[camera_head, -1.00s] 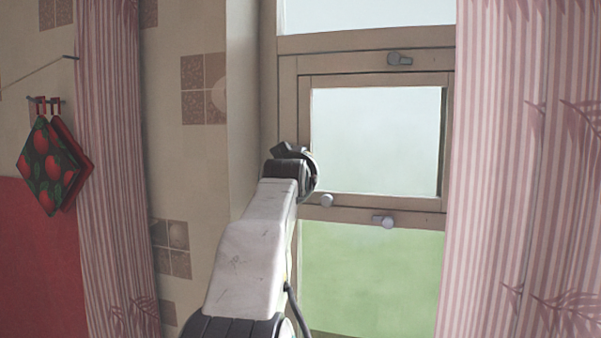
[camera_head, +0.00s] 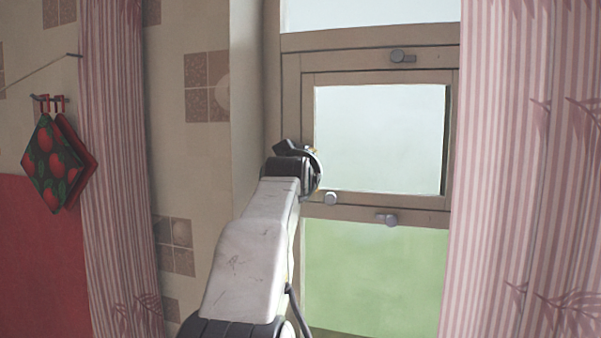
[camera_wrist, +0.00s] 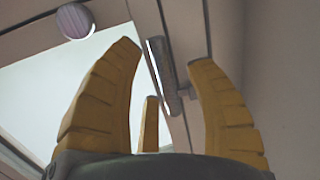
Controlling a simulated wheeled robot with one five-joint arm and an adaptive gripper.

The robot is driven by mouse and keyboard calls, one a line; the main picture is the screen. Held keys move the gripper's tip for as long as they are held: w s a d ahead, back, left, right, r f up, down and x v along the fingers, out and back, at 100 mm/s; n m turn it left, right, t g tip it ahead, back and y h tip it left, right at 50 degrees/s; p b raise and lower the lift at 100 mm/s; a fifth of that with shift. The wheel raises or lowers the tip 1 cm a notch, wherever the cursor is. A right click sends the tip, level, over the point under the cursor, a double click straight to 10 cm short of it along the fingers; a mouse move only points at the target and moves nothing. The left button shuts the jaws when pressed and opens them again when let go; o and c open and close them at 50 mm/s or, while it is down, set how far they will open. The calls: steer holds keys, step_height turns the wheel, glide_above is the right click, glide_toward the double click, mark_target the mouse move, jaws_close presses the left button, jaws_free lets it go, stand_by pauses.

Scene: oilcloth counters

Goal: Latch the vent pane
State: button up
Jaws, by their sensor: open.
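The vent pane (camera_head: 380,140) is a small glazed sash with a tan frame inside the window, with a dark strip along its right side. A round grey knob (camera_head: 330,198) sits on its lower left frame; a round knob also shows in the wrist view (camera_wrist: 76,20). A grey turn latch (camera_head: 403,56) lies level above the pane, and another (camera_head: 387,219) lies level below it. My gripper (camera_wrist: 164,55) is open, its yellow fingers either side of a grey latch bar (camera_wrist: 158,70), apparently the lower one. I cannot tell whether they touch.
Striped pink curtains hang at the right (camera_head: 525,170) and left (camera_head: 112,150) of the window. A tiled wall (camera_head: 190,170) adjoins the window's left side. Pot holders (camera_head: 52,165) hang from hooks at the far left. Green glass (camera_head: 370,275) fills the lower window.

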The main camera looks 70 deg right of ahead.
steer(key=v, duration=1.1)
stand_by(0.6)
steer(key=a+f+g+y, duration=0.1)
steer(key=a+f+y, duration=0.15)
steer(key=f, duration=0.75)
steer(key=a+f+y, duration=0.1)
steer(key=f+y, duration=0.3)
steer(key=f, duration=0.6)
steer(key=a+f+y, duration=0.3)
steer(key=a+f, duration=0.5)
steer(key=f, duration=0.1)
steer(key=w+a+f+n+y, duration=0.2)
steer(key=a+n, duration=0.3)
steer(key=a, duration=0.5)
steer(key=w+a+f+n+t+y, duration=0.1)
steer(key=w+a+f+n+y, duration=0.1)
steer(key=a, duration=0.9)
steer(key=w+a+f+n+t+y, duration=0.1)
steer(key=w+a+f+n+y, duration=0.2)
steer(key=a+n, duration=0.5)
steer(key=w+a+f, duration=0.1)
steer(key=a+f, duration=0.1)
steer(key=a, duration=0.1)
steer(key=shift+w+a+f, duration=0.2)
steer(key=shift+w+f, duration=0.2)
